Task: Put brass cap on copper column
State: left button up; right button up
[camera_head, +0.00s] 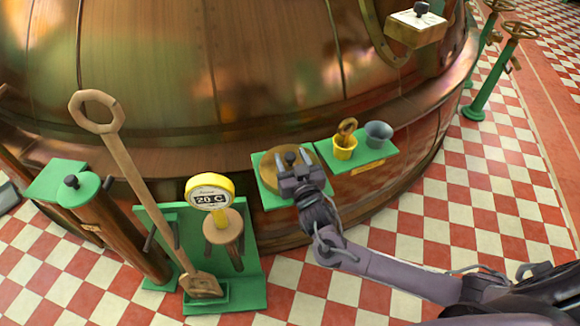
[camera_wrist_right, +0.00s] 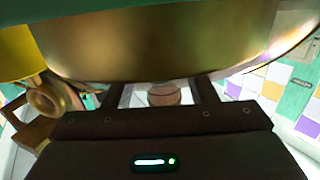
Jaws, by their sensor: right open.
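The brass cap (camera_head: 275,172) is a round brass disc with a dark knob, lying on a green shelf at the kettle's side. In the right wrist view its brass surface (camera_wrist_right: 170,45) fills the top. My right gripper (camera_head: 290,160) is open over the cap, its fingers at the knob; I cannot tell whether they touch it. A small brown round piece (camera_wrist_right: 164,95) shows between the fingers. A copper-brown column (camera_head: 130,235) stands at the left, tilted in the picture, with a round green top and dark knob. My left gripper is not in view.
The big copper kettle (camera_head: 200,60) fills the back.

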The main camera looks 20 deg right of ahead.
jog(key=shift+w+f, duration=0.1)
jog(key=shift+w, duration=0.65)
grip_shut()
jog(key=shift+r, duration=0.25)
